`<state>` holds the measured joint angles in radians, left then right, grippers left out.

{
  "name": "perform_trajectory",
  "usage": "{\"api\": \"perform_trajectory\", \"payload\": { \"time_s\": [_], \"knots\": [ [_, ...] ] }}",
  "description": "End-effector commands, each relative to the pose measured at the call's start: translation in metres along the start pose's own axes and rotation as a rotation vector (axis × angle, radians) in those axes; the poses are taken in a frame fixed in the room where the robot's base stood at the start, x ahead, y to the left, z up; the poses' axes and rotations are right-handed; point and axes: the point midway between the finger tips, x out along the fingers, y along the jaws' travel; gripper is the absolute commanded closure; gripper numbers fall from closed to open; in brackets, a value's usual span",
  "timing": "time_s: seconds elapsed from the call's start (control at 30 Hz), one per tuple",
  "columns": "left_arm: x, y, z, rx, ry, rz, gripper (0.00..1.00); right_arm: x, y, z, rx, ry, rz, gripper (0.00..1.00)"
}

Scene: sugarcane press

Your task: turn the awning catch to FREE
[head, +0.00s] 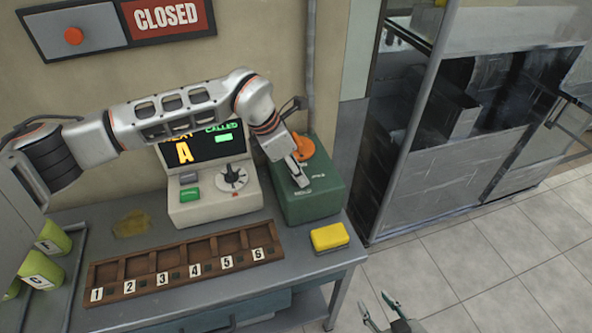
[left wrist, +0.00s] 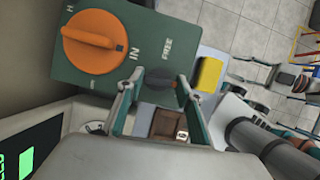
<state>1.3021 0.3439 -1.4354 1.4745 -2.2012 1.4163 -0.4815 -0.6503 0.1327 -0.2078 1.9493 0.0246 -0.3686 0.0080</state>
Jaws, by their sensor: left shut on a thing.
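The green box (head: 322,205) stands on the right end of the counter, with a large orange knob (head: 304,149) on its top. In the left wrist view, the orange knob (left wrist: 92,42) sits at upper left and the letters IN and FREE show on the box top. My left gripper (head: 299,182) reaches down over the box near the HOLD mark. In the left wrist view, its fingers are shut on a small dark catch (left wrist: 160,84), partly hidden between them. Which mark the catch points to, I cannot tell. My right gripper (head: 376,300) is open and empty, low beyond the counter's front edge.
A yellow block (head: 329,237) lies before the box. A beige console (head: 214,202) stands left of it, with a wooden numbered tray (head: 187,283) in front. Green cups (head: 42,268) stand far left. A CLOSED sign (head: 166,15) hangs above. Open floor is right.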

Motion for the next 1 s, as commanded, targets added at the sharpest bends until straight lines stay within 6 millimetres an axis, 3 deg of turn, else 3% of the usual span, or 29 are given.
{"api": "perform_trajectory", "payload": {
  "time_s": [0.23, 0.7, 1.0],
  "knots": [
    [0.003, -0.001, -0.001, -0.162, 0.0, 0.07, 0.86, 0.01, -0.005, 0.004, -0.001, 0.024, -0.007, 0.6],
    [0.003, -0.004, 0.001, -0.572, 0.0, 0.241, 0.86, 0.027, -0.008, 0.043, -0.003, -0.002, -0.008, 0.6],
    [0.003, -0.005, 0.002, -0.837, 0.0, 0.349, 0.86, 0.033, -0.011, 0.058, -0.002, -0.013, -0.01, 0.6]
  ]
}}
